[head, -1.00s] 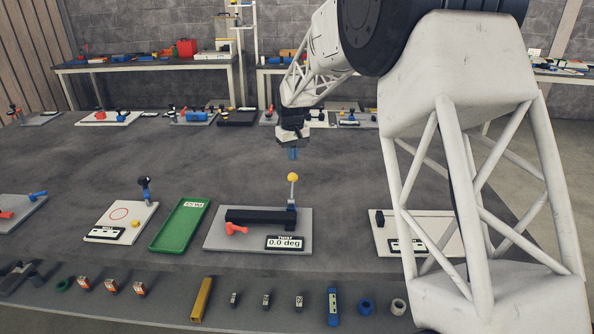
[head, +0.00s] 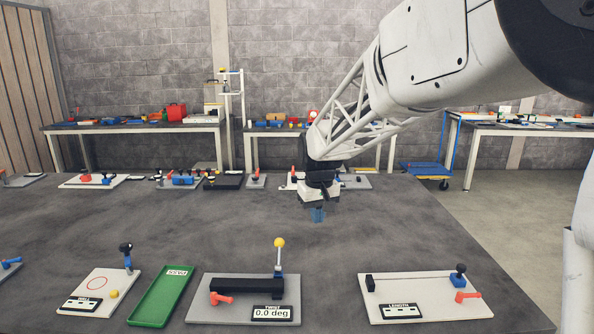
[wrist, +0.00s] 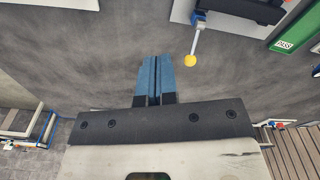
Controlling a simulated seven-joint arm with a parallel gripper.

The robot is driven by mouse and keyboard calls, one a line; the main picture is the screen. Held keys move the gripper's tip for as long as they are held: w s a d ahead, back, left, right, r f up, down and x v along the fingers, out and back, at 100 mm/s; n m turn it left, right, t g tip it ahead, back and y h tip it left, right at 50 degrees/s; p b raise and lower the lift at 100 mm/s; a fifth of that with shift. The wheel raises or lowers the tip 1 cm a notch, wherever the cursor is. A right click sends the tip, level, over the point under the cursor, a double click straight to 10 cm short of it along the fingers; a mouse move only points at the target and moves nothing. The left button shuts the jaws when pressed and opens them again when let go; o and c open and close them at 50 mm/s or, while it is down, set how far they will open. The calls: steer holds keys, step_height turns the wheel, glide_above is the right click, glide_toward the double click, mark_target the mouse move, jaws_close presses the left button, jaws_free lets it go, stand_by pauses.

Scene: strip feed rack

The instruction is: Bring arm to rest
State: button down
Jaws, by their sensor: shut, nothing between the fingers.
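My gripper (head: 317,214) hangs above the middle of the dark table in the head view, with its blue fingers pointing down. In the wrist view the blue fingers (wrist: 154,76) lie side by side and are shut with nothing between them. My gripper is apart from all the fixtures. The twist fixture (head: 205,309), a grey plate with a black bar, a red handle, a yellow-knobbed lever (head: 280,255) and a 0.0 deg display, stands nearer the camera to its left. The yellow knob also shows in the wrist view (wrist: 190,60).
A green tray (head: 161,297) and a hole plate (head: 98,291) lie at front left. A length plate (head: 435,306) lies at front right. Several fixtures line the table's far edge behind my gripper. The table (head: 400,235) is bare around my gripper.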

steer(key=s+d+r+m, duration=0.1)
steer(key=s+d, duration=0.2)
steer(key=s, duration=0.3)
steer(key=s+d+r+t, duration=0.1)
steer(key=s+d, duration=0.2)
steer(key=s, duration=0.4)
steer(key=s+d+r+m, duration=0.1)
steer(key=s+d, duration=0.2)
steer(key=s, duration=0.3)
steer(key=s+d+f+m, duration=0.1)
steer(key=s+d+f, duration=0.1)
steer(key=s, duration=0.8)
steer(key=s+d+f+m, duration=0.1)
steer(key=s+d+f, duration=0.1)
steer(key=s, duration=0.8)
steer(key=shift+f+t, duration=0.2)
steer(key=shift+t, duration=0.2)
steer(key=c, duration=1.8)
jaws_free()
steer(key=shift+d, duration=0.1)
